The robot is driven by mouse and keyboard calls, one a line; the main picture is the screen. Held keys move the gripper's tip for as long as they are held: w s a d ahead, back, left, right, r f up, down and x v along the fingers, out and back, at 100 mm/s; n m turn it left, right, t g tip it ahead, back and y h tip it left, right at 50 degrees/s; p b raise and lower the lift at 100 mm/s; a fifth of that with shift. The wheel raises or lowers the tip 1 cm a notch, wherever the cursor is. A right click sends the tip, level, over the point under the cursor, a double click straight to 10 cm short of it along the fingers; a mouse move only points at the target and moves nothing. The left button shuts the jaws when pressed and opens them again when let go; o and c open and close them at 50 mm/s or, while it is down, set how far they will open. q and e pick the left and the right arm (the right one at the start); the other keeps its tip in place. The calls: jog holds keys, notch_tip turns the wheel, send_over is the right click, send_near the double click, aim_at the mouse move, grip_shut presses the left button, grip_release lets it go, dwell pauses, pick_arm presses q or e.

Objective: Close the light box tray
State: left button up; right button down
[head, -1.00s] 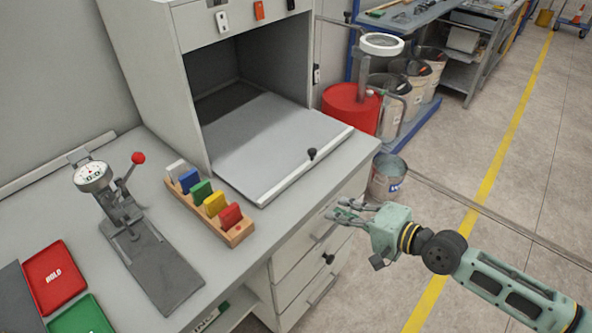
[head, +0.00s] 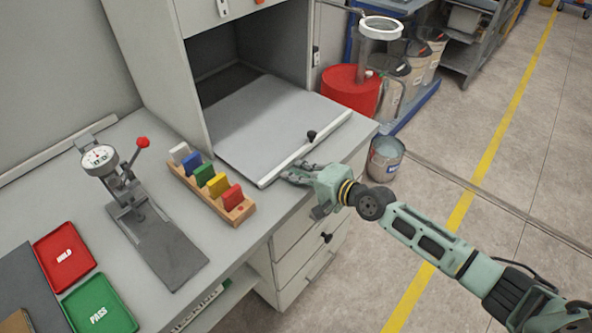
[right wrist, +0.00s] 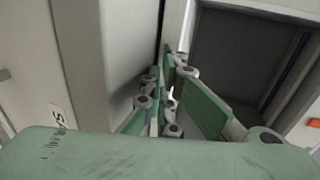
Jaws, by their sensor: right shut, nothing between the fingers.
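The light box (head: 150,45) is a grey cabinet on the bench with a dark opening. Its tray (head: 262,122) is a flat grey panel pulled out of the opening toward the bench's front right, with a pale front edge and a black knob (head: 311,135). The right wrist view shows the green fingers (right wrist: 170,100) together, with a dark recess beyond. My left gripper is not in view.
A wooden rack (head: 212,192) of coloured blocks stands left of the tray. A dial gauge stand (head: 140,215) and red (head: 64,256) and green (head: 99,305) trays lie further left. Drawers (head: 300,250) are below the bench. A bucket (head: 384,158) and red drum (head: 350,88) stand at right.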

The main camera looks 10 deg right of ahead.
jog(key=shift+w+a, duration=0.3)
jog(key=shift+w, duration=0.05)
jog(key=b, duration=0.5)
send_near(247, 141)
jog(key=w+a+f, duration=0.2)
jog(key=f, duration=0.1)
jog(key=w+a+b, duration=0.1)
jog(key=w, duration=0.1)
jog(key=w+a, duration=0.2)
jog(key=shift+w+a+r+b, duration=0.1)
jog(key=shift+w+b, duration=0.15)
jog(key=shift+b, duration=0.1)
jog(key=shift+w+a, duration=0.2)
jog(key=shift+w, duration=0.1)
jog(key=shift+r, duration=0.15)
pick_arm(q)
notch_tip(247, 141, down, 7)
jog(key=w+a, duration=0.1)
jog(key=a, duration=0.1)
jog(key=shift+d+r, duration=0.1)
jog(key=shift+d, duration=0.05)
pick_arm(e)
jog(key=shift+r, duration=0.1)
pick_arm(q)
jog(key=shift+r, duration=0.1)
pick_arm(e)
jog(key=shift+s, duration=0.1)
